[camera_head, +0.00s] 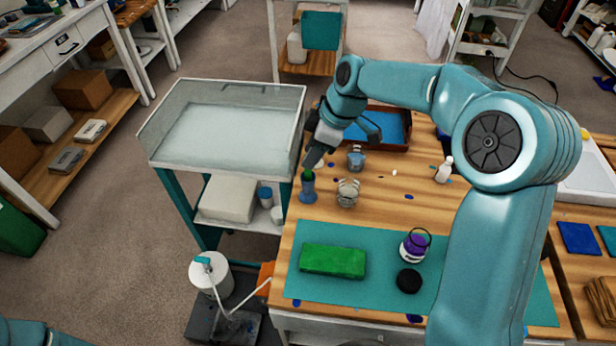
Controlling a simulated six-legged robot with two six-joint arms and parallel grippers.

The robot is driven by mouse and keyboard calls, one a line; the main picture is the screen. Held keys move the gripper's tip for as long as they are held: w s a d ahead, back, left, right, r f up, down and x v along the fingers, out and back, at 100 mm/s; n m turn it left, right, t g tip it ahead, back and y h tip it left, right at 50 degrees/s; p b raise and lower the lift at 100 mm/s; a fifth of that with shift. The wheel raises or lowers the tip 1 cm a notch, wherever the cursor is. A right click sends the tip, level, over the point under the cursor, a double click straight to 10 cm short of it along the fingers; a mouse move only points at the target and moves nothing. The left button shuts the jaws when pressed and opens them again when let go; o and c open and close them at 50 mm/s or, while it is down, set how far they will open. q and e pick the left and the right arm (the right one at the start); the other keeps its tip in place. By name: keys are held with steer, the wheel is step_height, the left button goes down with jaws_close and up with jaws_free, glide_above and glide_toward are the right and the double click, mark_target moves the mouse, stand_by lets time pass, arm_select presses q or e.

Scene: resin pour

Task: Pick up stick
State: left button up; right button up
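My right gripper (310,163) points down at the table's left edge, just above a small blue cup (308,192). A small green bit (307,174) shows between the gripper's tip and the cup; I cannot tell whether it is part of a stick. No stick can be made out clearly. The fingers are small and dark here, so I cannot tell whether they are open or shut. My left gripper is not in view.
A grey jar (348,193) and a blue-grey cup (356,157) stand right of the gripper. A blue-lined tray (397,147) lies behind. A green block (333,261), a purple jar (414,245) and a black lid (409,280) rest on the teal mat (378,297). A white-topped cart (222,130) stands left.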

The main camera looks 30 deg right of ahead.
mark_target(308, 177)
steer(key=x, duration=0.4)
steer(key=shift+w+f+p, duration=0.25)
steer(key=shift+f+p, duration=0.05)
steer(key=shift+p, duration=0.1)
steer(key=shift+s+r, duration=0.1)
steer(key=shift+c, duration=1)
jaws_close()
